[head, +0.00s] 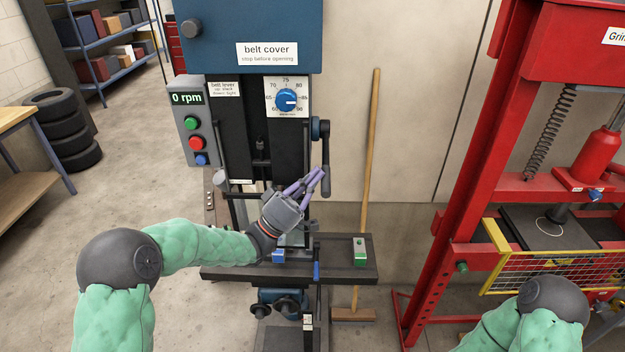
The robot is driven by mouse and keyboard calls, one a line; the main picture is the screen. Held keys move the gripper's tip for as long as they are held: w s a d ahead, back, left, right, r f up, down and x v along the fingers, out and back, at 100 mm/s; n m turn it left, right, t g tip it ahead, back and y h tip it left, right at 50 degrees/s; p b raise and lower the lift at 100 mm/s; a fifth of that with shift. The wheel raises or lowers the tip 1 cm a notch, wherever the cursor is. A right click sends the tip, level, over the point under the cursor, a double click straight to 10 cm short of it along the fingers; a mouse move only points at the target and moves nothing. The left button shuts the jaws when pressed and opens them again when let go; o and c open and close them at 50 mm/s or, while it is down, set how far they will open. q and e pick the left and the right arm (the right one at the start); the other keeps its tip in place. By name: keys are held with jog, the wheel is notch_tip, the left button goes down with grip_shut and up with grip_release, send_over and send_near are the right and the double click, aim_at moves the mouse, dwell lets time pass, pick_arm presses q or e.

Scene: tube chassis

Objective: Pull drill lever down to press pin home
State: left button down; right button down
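The drill press (262,110) stands in the middle of the head view, reading 0 rpm. Its dark lever (325,150) hangs from a blue hub on the right side of the drill head, with its grip end low. My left gripper (318,182), with purple fingers, is at the lever's lower end. The fingers overlap the grip in the picture; I cannot tell whether they touch or close on it. The pin cannot be made out; my gripper and wrist cover part of the area above the drill table (335,268). My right gripper is not in view; only that arm shows at lower right.
A red press (450,190) with a yellow guard stands at right. Stacked tyres (65,130) and a bench are at left.

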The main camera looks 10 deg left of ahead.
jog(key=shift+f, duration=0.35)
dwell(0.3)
